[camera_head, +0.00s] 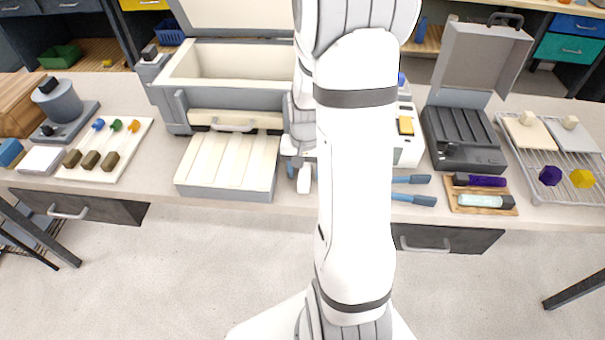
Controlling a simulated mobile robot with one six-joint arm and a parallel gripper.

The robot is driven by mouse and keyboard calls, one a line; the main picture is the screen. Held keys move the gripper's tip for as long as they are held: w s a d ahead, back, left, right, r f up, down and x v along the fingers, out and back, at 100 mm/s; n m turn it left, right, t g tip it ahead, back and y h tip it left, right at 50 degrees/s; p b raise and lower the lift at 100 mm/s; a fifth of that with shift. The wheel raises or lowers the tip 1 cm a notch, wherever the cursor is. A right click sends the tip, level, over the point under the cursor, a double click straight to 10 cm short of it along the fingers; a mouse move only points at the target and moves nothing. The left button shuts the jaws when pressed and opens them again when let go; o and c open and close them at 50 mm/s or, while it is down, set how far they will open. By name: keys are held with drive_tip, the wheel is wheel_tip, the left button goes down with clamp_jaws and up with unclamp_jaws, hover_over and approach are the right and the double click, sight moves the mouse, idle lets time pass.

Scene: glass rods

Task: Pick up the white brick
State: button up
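A flat white block (40,160), the thing here that looks most like a white brick, lies at the far left of the table, just right of a blue block (10,152). My white arm rises through the middle of the view. My gripper (299,170) seems to be at the arm's left side, just right of the ribbed white tray, well to the right of the white block. The arm partly hides it. A small pale piece (304,181) shows there; I cannot tell if it is part of my gripper or a separate thing. Whether the fingers are open is unclear.
An open grey case (176,105) with a ribbed white tray (228,165) stands left of my arm. A white board (128,160) holds coloured knobs and brown blocks beside the white block. Blue-handled tools (413,200), a dark open case (462,140) and a wire rack (545,190) are right.

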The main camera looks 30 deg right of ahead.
drive_tip(key=c, duration=1.1)
